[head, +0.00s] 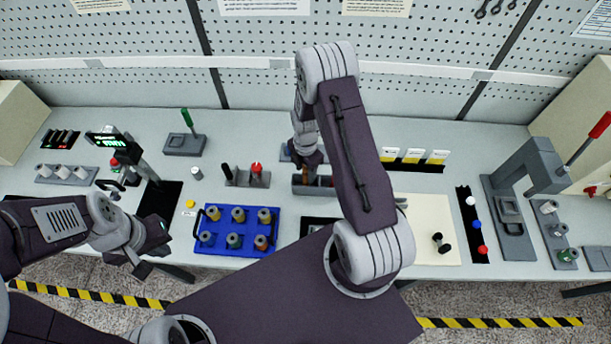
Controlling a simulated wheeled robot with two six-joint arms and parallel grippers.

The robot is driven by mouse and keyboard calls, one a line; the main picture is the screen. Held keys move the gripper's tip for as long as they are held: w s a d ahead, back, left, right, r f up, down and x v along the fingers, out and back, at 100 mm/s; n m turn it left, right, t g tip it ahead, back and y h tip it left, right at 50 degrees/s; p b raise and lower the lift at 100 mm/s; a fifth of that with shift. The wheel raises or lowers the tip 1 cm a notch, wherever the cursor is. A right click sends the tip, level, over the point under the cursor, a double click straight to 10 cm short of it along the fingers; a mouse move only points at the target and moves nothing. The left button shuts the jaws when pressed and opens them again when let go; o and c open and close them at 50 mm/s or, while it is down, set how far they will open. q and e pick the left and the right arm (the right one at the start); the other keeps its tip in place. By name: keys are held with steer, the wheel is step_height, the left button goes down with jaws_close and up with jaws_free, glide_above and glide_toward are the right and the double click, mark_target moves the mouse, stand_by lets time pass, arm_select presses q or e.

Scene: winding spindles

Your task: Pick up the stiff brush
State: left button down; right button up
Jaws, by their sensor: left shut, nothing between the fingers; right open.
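My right gripper (309,164) points down over a grey holder (314,188) at the middle of the bench. A small brown upright piece (309,176) shows right under its fingers, in or just behind the holder. It may be the stiff brush, but my arm and gripper cover much of it. The fingers are open, and I cannot tell whether they are around the piece or above it. My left gripper (148,261) is shut and empty over the bench's front edge at the left, apart from the objects.
A blue tray (226,249) with several spindles stands left of the holder. A grey block with a red knob (257,170) is close on its left. A white mat (430,215) and a grey press with a red lever (535,168) stand at the right.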

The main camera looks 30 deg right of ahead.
steer(key=shift+w, duration=0.1)
steer(key=shift+c, duration=0.3)
steer(key=shift+s, duration=0.2)
jaws_close()
steer(key=shift+w+r, duration=0.1)
steer(key=shift+w, duration=0.05)
